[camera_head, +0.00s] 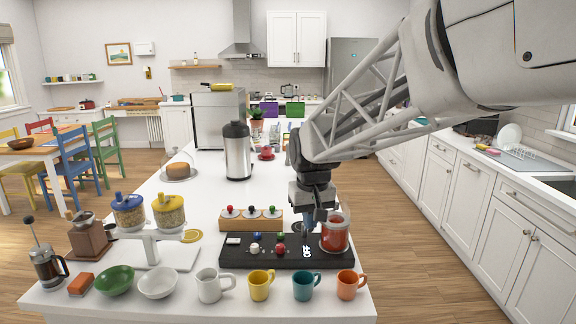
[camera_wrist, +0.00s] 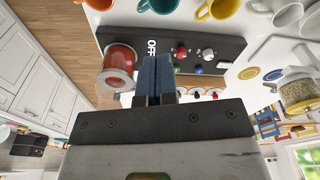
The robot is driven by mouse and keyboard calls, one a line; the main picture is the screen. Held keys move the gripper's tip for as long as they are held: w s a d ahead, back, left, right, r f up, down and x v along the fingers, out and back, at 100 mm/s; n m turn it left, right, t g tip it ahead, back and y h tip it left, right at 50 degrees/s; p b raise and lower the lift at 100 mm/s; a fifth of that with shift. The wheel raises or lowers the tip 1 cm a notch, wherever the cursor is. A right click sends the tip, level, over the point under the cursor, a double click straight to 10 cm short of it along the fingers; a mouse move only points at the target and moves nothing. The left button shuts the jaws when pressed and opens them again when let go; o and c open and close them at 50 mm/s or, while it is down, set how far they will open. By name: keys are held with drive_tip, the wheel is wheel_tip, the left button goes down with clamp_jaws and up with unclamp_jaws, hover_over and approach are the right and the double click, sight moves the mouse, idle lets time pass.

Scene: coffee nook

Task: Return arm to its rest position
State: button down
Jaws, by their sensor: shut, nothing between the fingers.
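My gripper (camera_head: 307,222) hangs pointing down over the right part of a black board (camera_head: 232,257) on the white counter. In the wrist view my gripper (camera_wrist: 155,62) shows its two blue fingers closed together with nothing between them. The fingertips are close to the white "OFF" lettering on the board; I cannot tell whether they touch it. A jar with red contents (camera_head: 335,234) stands just right of the fingers, and it also shows in the wrist view (camera_wrist: 119,58). My arm reaches in from the upper right.
Several mugs, such as the orange mug (camera_head: 350,284), line the counter's front edge. A wooden rack (camera_head: 250,222) with colored knobs stands behind the board. A steel dispenser (camera_head: 237,155) stands farther back. A scale with two grain jars (camera_head: 168,212) is at left. The air above the counter's middle looks free.

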drive_tip(key=s+d+f+m, duration=0.1)
drive_tip(key=s+d, duration=0.3)
drive_tip(key=s, duration=0.5)
drive_tip(key=s+d+f+m+t, duration=0.1)
drive_tip(key=s+d, duration=0.4)
drive_tip(key=s, duration=0.5)
drive_tip(key=s+d+f+m, duration=0.1)
drive_tip(key=s+d, duration=0.3)
drive_tip(key=s, duration=0.6)
drive_tip(key=shift+s+d+f, duration=0.15)
drive_tip(key=shift+d+f, duration=0.05)
drive_tip(key=shift+f, duration=0.35)
